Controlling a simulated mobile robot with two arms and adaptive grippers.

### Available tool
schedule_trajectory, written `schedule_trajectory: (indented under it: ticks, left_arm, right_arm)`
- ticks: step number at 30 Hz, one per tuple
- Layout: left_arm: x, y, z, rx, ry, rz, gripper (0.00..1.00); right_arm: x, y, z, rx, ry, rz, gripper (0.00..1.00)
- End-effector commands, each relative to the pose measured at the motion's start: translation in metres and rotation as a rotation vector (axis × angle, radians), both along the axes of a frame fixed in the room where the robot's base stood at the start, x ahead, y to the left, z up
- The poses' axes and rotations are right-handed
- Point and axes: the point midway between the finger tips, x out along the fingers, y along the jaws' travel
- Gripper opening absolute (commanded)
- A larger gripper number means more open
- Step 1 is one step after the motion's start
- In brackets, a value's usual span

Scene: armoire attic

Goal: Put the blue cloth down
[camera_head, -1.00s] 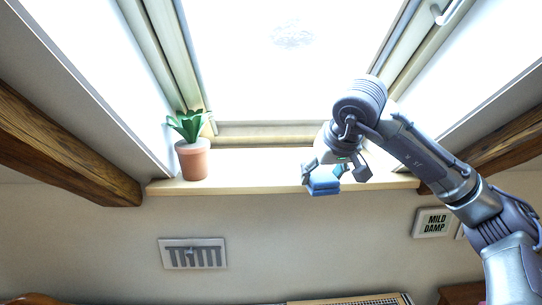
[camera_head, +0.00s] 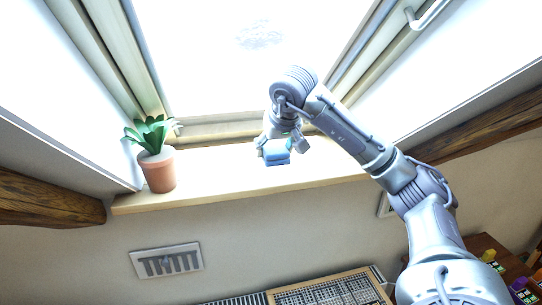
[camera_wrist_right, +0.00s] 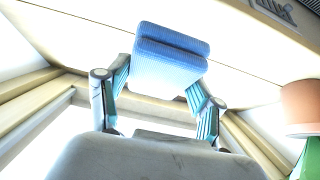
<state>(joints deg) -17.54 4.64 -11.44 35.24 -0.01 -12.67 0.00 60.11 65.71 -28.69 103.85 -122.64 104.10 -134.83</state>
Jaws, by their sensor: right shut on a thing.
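The blue cloth (camera_head: 277,152) is a small folded pad in front of the skylight window, over the window sill (camera_head: 220,188) in the head view. In the right wrist view the blue cloth (camera_wrist_right: 168,58) is held between the two fingers. My right gripper (camera_head: 284,145) is shut on the cloth, and it also shows in the right wrist view (camera_wrist_right: 160,85). I cannot tell whether the cloth touches the sill. My left gripper is not in view.
A potted plant (camera_head: 158,170) stands at the left end of the sill. A wall vent (camera_head: 167,261) is below the sill. Wooden beams flank the window. The sill between plant and cloth is clear. A table with small coloured items (camera_head: 490,256) is at the lower right.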

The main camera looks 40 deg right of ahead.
Motion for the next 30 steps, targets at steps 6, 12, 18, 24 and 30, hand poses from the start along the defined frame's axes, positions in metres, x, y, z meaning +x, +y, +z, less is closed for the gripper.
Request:
schedule_trajectory:
  ticks: [6, 12, 18, 24, 30]
  left_arm:
    - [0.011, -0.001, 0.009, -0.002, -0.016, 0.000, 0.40]
    - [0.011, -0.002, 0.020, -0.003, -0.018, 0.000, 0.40]
    - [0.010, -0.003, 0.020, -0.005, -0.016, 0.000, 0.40]
    - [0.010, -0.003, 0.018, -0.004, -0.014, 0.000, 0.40]
    - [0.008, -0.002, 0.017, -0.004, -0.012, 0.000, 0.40]
  right_arm:
    - [0.007, 0.004, -0.013, -0.002, 0.003, -0.001, 0.32]
    - [0.007, 0.004, -0.039, -0.001, 0.004, -0.001, 0.32]
    - [0.007, 0.004, -0.046, 0.000, -0.001, -0.001, 0.32]
    - [0.007, 0.004, -0.047, 0.000, -0.001, 0.000, 0.32]
    - [0.007, 0.004, -0.048, -0.001, -0.001, -0.001, 0.87]
